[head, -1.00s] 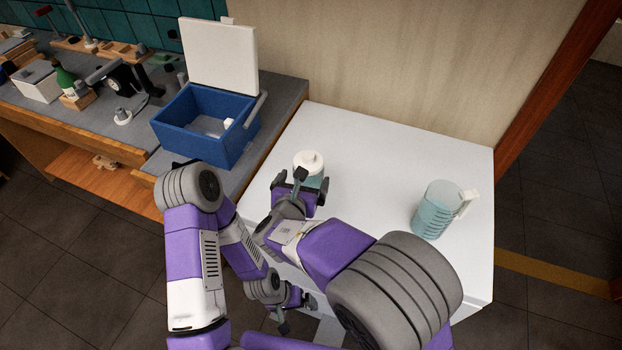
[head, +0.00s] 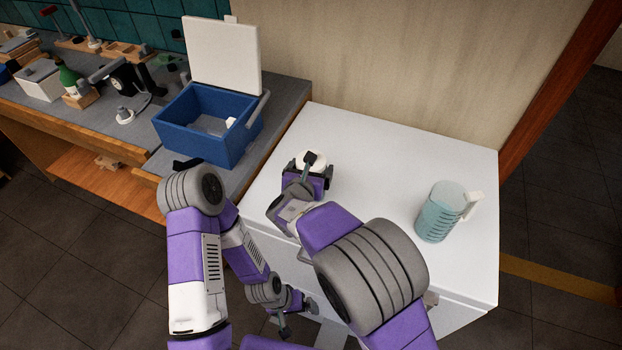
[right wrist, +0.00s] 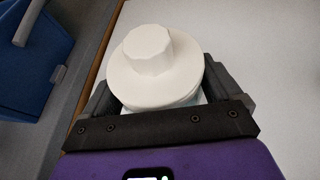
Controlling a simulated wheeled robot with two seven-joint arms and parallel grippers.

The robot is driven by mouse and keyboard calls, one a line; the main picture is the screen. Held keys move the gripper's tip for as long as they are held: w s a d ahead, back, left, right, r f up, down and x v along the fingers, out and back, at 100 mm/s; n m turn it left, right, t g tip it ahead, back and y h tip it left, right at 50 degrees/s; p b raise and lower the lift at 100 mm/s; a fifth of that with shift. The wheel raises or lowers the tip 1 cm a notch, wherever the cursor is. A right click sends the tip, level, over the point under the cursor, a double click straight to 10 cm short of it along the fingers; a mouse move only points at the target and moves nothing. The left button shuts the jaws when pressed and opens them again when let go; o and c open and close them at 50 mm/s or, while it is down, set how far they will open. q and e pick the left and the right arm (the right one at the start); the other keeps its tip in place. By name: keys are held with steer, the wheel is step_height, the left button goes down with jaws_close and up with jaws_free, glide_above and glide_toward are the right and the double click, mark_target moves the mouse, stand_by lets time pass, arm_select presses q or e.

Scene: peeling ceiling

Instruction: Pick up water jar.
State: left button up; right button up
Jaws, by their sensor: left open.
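A jar with a white knobbed lid (right wrist: 155,75) and a pale blue body stands on the white counter top (head: 385,160). In the head view its lid (head: 313,158) shows just beyond my right gripper, which hides most of the body. My right gripper (head: 308,182) is at the jar. In the right wrist view the right gripper's (right wrist: 165,95) two dark fingers lie on either side of the jar just under the lid; whether they press on it is unclear. My left gripper (head: 298,308) is open and empty, low in front of the counter.
A clear bluish measuring jug (head: 437,213) with a white handle stands on the right of the counter. A blue cooler box (head: 190,135) with its white lid raised sits at left on the grey bench. The counter between jar and jug is clear.

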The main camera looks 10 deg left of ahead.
steer(key=c, duration=0.6)
steer(key=shift+o, duration=0.2)
step_height(320, 180, up, 10)
steer(key=p, duration=0.3)
steer(key=shift+p, duration=0.35)
arm_select(q)
step_height(320, 180, up, 4)
steer(key=shift+f, duration=0.15)
steer(key=shift+c, duration=0.5)
